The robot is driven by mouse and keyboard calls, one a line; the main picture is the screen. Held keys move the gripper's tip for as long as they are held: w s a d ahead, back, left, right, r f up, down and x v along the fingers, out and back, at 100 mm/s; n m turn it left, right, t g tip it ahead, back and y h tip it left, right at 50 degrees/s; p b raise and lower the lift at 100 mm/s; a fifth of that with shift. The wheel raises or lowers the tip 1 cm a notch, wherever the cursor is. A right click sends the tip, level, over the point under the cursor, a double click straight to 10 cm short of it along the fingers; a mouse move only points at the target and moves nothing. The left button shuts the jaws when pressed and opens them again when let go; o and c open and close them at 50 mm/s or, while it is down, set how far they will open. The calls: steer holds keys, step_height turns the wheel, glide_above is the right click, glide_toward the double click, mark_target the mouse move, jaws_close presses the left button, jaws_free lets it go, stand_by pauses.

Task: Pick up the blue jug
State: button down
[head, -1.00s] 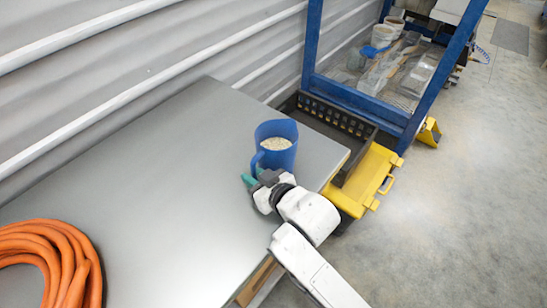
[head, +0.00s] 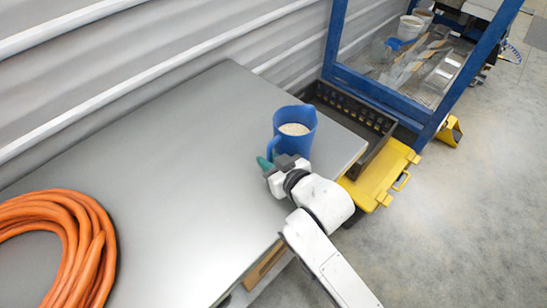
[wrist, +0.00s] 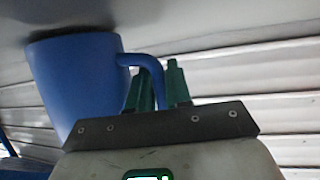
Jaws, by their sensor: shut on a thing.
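The blue jug (head: 294,146) is upright at the right end of the grey table (head: 190,150), with pale grainy stuff inside. I cannot tell whether its base touches the table or is just above it. My gripper (head: 270,164) is at the near left side of the jug, with its green fingers shut on the jug's handle. In the wrist view, the jug (wrist: 75,85) fills the left side and its handle runs to the green fingers of my gripper (wrist: 160,85).
A coiled orange hose (head: 70,215) lies at the table's left. A ribbed wall (head: 130,75) runs behind the table. Beyond the right end are a dark crate (head: 350,112), a yellow case (head: 382,172) and a blue frame (head: 380,88). Open floor (head: 470,220) lies to the right.

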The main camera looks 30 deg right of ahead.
steer(key=shift+r, duration=0.6)
steer(key=s+a+r+p, duration=0.2)
steer(key=s+r, duration=0.9)
steer(key=s, duration=0.2)
steer(key=shift+s+a+r+p, duration=0.25)
steer(key=shift+s+a+p, duration=0.05)
steer(key=shift+s, duration=0.1)
